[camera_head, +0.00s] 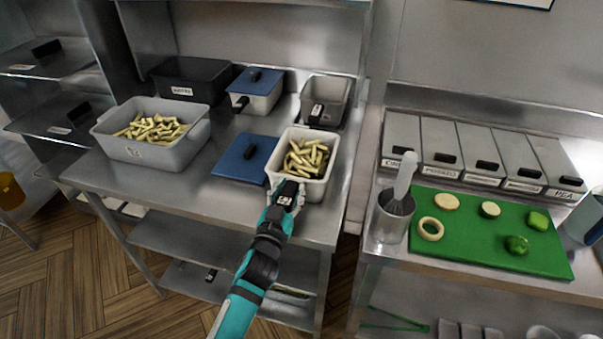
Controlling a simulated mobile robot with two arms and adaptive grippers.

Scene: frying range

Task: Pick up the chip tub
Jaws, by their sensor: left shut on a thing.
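A white tub of cut chips (324,184) is at the front right of the left steel table. My left gripper (288,193) is shut at the tub's near left side, where it meets the rim and wall. The gripper covers part of that wall, and I cannot tell whether the tub's base touches the table. A larger grey bin (124,149) with more chips stands at the table's left. My right gripper is not in view.
A blue lid (232,159) lies just left of the tub. A blue-lidded tub (262,92), an empty grey tub (337,97) and a black box (183,90) stand behind. A utensil pot (390,220) and green board (470,255) are on the right table, across a gap.

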